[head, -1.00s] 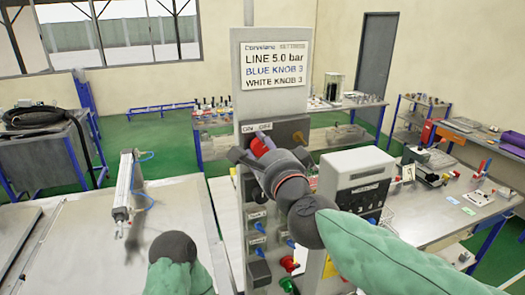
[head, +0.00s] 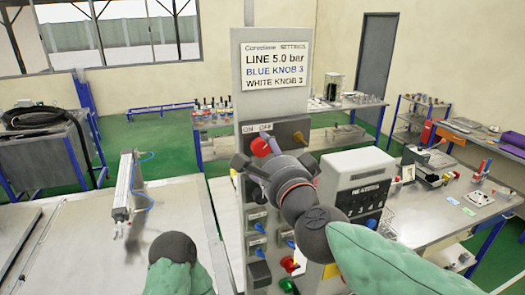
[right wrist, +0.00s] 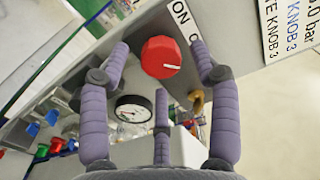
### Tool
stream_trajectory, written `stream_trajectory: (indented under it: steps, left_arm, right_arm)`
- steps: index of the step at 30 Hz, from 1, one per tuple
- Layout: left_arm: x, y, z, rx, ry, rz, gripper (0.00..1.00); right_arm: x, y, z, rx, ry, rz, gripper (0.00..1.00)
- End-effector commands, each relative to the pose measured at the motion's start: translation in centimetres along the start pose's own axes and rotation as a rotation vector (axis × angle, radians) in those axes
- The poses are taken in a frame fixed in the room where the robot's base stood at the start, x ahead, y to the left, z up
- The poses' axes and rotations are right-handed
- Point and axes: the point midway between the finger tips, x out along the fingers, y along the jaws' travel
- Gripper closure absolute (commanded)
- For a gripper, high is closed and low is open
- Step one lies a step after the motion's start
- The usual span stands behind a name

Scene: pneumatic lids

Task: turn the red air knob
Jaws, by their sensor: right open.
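The red air knob (head: 262,146) sits on the dark plate under the ON/OFF label on the grey panel (head: 241,75). In the right wrist view the knob (right wrist: 161,57) is round with a white pointer line, which points to the right. My right gripper (head: 272,160) is open and empty in front of the knob. In the right wrist view its purple fingers are spread, one on each side of the knob and one below, with gaps visible. My left forearm ends in a dark joint at the bottom of the head view; no left fingers show.
A sign (head: 275,67) is fixed above the knob. Blue, red and green fittings sit lower on the panel. A grey box (head: 350,172) stands right of my gripper. A pneumatic cylinder (head: 124,185) stands on the left table. A gauge (right wrist: 133,108) shows below the knob in the wrist view.

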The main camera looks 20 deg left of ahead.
Motion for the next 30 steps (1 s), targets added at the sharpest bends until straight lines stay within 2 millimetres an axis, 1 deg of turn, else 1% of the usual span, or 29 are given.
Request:
stream_trajectory:
  steps: [1, 3, 9, 12, 15, 21, 30]
  left_arm:
    - [0.0, 0.0, 0.0, 0.000, 0.000, 0.000, 0.60]
    - [0.0, 0.0, 0.0, 0.000, 0.000, 0.000, 0.60]
    - [0.0, 0.0, 0.0, 0.000, 0.000, 0.000, 0.60]
    - [0.0, 0.0, 0.0, 0.000, 0.000, 0.000, 0.60]
    - [0.0, 0.0, 0.0, 0.000, 0.000, 0.000, 0.60]
    - [0.0, 0.0, 0.0, 0.000, 0.000, 0.000, 0.60]
    - [0.0, 0.0, 0.0, 0.000, 0.000, 0.000, 0.60]
  right_arm:
    - [-1.0, -0.1, 0.0, 0.001, -0.001, -0.003, 0.37]
    - [-2.5, -0.2, 0.0, 0.002, -0.002, -0.004, 0.37]
    - [-6.3, -0.1, 0.1, 0.001, -0.002, -0.002, 0.37]
    - [-7.8, -0.1, 0.0, 0.001, -0.001, -0.002, 0.37]
    - [-8.8, 0.0, 0.1, 0.002, -0.002, -0.001, 0.37]
    - [-9.6, 0.1, 0.1, 0.001, -0.002, 0.001, 0.37]
    - [-9.6, 0.1, 0.1, 0.001, -0.001, 0.001, 0.37]
